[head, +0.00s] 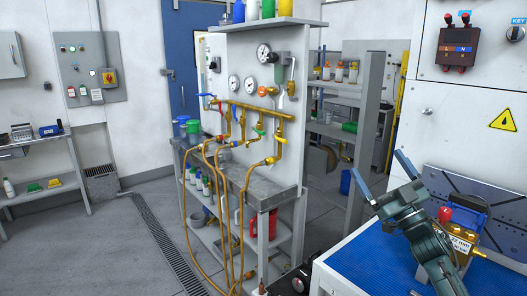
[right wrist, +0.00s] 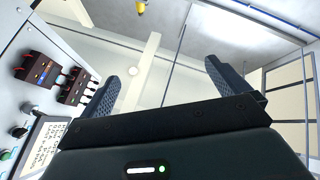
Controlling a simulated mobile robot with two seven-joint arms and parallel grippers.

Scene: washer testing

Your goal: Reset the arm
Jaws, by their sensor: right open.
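My right gripper (head: 384,178) is at the right in the head view, raised above the blue mat of a workbench. Its two fingers are spread wide and nothing is between them. In the right wrist view the open gripper (right wrist: 158,85) points up toward the ceiling and upper wall, with empty air between its fingers. A brass device with a red knob and a blue part (head: 465,226) stands on the bench just right of my right arm and is partly hidden by it. My left gripper is in neither view.
The workbench with the blue mat (head: 365,262) is at lower right, against a white panel with a red-knobbed control box (head: 460,42). A test stand with gauges and brass pipes (head: 262,110) is in the middle. A grey shelf (head: 368,120) stands behind. The floor at left is clear.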

